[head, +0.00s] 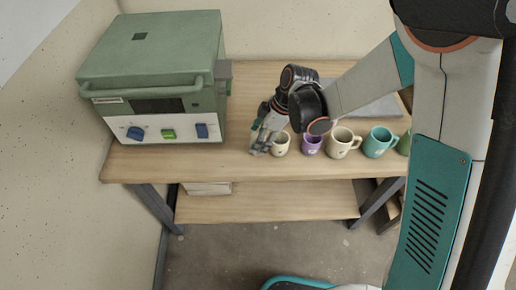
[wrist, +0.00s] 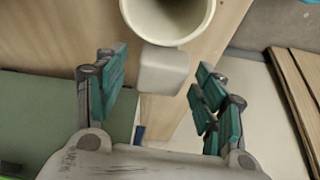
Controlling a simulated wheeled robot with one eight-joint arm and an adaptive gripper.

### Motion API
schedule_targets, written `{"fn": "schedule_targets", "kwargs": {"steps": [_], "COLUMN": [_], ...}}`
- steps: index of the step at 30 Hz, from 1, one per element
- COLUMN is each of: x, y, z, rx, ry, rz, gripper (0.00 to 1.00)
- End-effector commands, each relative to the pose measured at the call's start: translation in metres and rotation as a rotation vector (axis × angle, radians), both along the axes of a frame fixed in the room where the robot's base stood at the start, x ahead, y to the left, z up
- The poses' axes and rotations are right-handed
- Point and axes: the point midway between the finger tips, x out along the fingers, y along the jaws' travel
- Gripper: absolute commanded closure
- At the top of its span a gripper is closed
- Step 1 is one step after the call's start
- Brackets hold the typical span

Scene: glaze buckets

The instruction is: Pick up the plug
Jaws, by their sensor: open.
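A pale, rounded block that looks like the plug (wrist: 163,72) is in the wrist view, right beside the cream mug's rim. I cannot tell whether the two touch. My gripper (wrist: 160,82) is open, with teal-padded fingers on both sides of the block and gaps between them and it. In the head view my gripper (head: 262,143) points down at the table's front, just left of the cream mug (head: 282,146). The plug cannot be made out in the head view, where the fingers cover that spot.
The wooden table (head: 230,165) also holds a purple mug (head: 312,146), a larger cream mug (head: 342,145), a teal mug (head: 378,143) and a green mug (head: 404,144) in a row to the right. A green kiln-like box (head: 150,65) stands left. A grey slab (head: 375,108) lies behind the mugs.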

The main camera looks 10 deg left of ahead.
Motion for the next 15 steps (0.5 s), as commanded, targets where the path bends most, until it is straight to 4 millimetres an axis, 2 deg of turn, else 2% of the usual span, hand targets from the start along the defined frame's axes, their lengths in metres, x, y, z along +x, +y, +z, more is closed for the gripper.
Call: {"fn": "schedule_targets", "kwargs": {"steps": [1,3,9,11,15], "x": [-0.0009,-0.0011,-0.0011,-0.0010,-0.0010], "y": [0.0027,0.0045,0.0044,0.0045,0.0044], "z": [-0.0083,-0.0114,-0.0102,-0.0102,-0.0101], "rx": [0.000,0.000,0.000,0.000,0.000], "ry": [0.000,0.000,0.000,0.000,0.000], "rz": [0.001,0.001,0.000,0.000,0.000], "gripper": [0.37,0.37,0.37,0.48,0.80]}}
